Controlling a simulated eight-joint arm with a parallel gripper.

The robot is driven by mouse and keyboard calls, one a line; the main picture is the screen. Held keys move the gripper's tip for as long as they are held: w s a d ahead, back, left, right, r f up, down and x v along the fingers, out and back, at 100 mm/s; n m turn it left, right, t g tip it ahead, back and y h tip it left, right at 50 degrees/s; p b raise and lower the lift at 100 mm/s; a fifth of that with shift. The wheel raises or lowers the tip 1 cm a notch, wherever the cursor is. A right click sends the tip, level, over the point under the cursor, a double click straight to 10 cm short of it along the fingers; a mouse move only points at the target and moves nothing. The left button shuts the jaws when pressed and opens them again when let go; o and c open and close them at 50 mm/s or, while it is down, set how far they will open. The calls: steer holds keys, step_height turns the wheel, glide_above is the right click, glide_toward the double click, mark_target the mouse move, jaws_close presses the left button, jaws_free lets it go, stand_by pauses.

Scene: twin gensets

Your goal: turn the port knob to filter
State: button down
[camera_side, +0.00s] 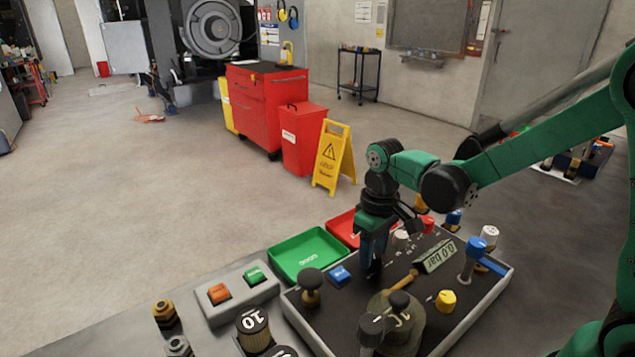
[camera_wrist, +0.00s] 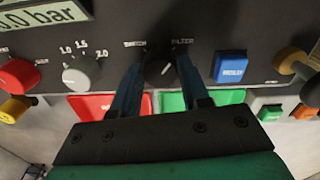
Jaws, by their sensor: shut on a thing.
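In the wrist view a small black rotary knob (camera_wrist: 159,70) with a white pointer line sits on the dark panel. A label that looks like "SWITCH" is at its upper left and "FILTER" at its upper right. The pointer line leans up and to the right, towards the FILTER side. My gripper (camera_wrist: 160,78) has its two blue fingers on either side of the knob, shut on it. In the side view my gripper (camera_side: 373,268) points down onto the panel (camera_side: 345,303) and hides the knob. No "port" label is readable.
Beside the knob are a blue button (camera_wrist: 231,66), a white numbered knob (camera_wrist: 82,72) and a red knob (camera_wrist: 18,76). In the side view a black mushroom knob (camera_side: 311,284) and a pressure display (camera_side: 436,257) stand close to my gripper. A green tray (camera_side: 309,255) lies behind.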

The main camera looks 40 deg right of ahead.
steer(key=shift+m, duration=0.7)
steer(key=shift+c, duration=2.1)
jaws_free()
steer(key=shift+r, duration=2.85)
